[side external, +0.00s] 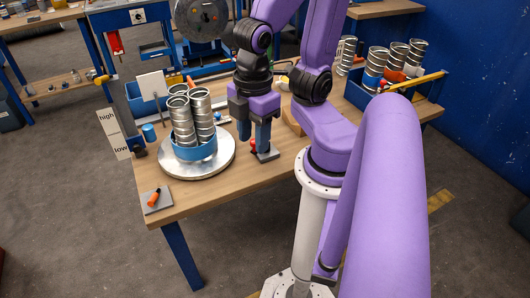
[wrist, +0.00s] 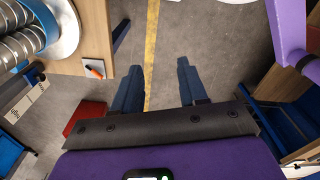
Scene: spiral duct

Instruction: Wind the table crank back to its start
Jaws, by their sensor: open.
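A round silver turntable (side external: 196,165) stands near the table's left end, with a blue ring (side external: 194,151) around several ribbed metal ducts (side external: 203,118). A small dark base (side external: 266,155) with a red knob (side external: 253,146), which looks like the crank, sits just right of the turntable. My gripper (side external: 253,136) points down at the knob, its blue fingers apart; whether the knob is between them I cannot tell. In the wrist view my gripper (wrist: 158,68) is open with only floor showing between its fingers. A red block-like thing (wrist: 85,115) lies left of them there, its identity unclear.
A "high/low" sign (side external: 114,135) hangs at the left edge. A blue bin (side external: 400,93) with more ducts stands at the right. The front tabletop between pad and crank is clear.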

